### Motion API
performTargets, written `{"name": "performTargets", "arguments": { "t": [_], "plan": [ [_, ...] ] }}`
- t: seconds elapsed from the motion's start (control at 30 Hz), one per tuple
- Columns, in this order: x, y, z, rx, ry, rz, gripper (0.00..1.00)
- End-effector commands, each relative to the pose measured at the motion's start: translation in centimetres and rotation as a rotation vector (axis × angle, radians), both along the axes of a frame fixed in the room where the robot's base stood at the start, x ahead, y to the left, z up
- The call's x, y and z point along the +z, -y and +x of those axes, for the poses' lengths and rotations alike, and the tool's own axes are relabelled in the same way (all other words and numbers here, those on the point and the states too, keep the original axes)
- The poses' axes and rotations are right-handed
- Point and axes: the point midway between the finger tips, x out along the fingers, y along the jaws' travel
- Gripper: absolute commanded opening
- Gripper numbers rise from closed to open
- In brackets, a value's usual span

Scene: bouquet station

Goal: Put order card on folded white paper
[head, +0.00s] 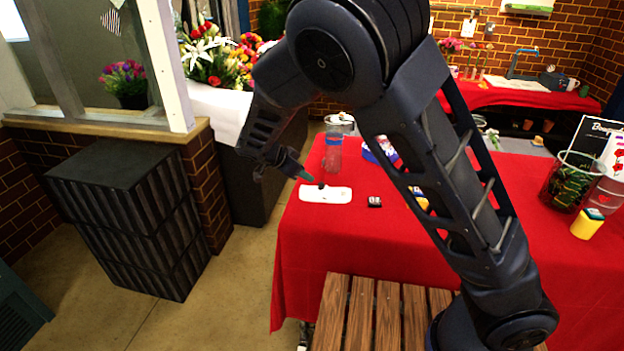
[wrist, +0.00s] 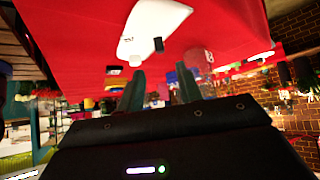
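A flat white piece (head: 325,195), which looks like the folded white paper, lies on the red table near its left edge. It also shows at the top of the wrist view (wrist: 150,22). A small black object (wrist: 158,44) is on or at its edge. My gripper (head: 304,175) is above the table, close to the white piece's upper left side. In the wrist view its two fingers (wrist: 160,84) stand apart with nothing seen between them. I cannot pick out the order card for sure.
A clear bottle-like container (head: 332,152) stands behind the white piece. The red cloth (head: 320,245) in front is clear.

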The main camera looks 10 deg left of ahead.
Motion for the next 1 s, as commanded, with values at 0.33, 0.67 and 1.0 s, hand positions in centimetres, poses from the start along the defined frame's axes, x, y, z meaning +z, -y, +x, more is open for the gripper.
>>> {"name": "performTargets", "arguments": {
  "t": [0.33, 0.67, 1.0],
  "plan": [
    [2.3, -1.6, -1.6, 0.0, 0.0, 0.0, 0.35],
    [2.6, -0.5, -0.9, -0.005, -0.032, 0.003, 0.35],
    [4.6, 8.5, 3.2, 0.015, -0.286, 0.049, 0.35]
  ]
}}
